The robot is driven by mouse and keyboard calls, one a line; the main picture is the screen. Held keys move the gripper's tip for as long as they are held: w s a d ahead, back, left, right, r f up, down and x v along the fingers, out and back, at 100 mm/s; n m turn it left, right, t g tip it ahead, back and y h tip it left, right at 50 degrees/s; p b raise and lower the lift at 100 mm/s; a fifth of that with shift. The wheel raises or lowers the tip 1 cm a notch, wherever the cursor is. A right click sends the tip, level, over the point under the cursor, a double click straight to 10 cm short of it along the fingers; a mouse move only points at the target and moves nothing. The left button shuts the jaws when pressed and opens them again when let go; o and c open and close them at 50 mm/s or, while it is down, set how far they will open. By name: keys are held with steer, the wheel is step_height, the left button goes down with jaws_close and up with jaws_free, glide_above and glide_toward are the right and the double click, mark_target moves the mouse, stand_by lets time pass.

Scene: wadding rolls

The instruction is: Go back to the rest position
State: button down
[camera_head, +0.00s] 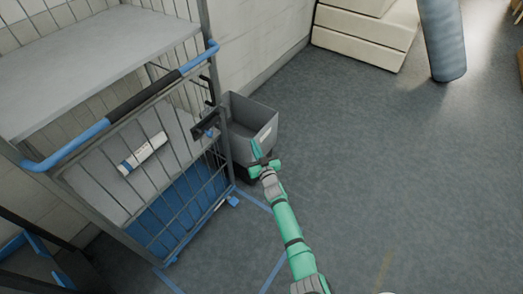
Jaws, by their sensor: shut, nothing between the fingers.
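My gripper (264,164) is at the end of my green and grey arm, which reaches up from the bottom of the view. It is shut and I see nothing held in it. It is seen in front of a grey open bin (254,115), near the bin's lower right side. I cannot tell whether it touches the bin. No wadding roll shows clearly in the gripper or beside it.
A wire cage trolley (190,205) with a blue-ended push bar stands at the left, close to the bin. Cream blocks (365,35) and a blue-grey roll (442,40) stand at the back.

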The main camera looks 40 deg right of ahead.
steer(key=s, duration=0.1)
steer(key=s+d, duration=0.1)
steer(key=s, duration=0.2)
steer(key=shift+d, duration=0.25)
steer(key=shift+w, duration=0.1)
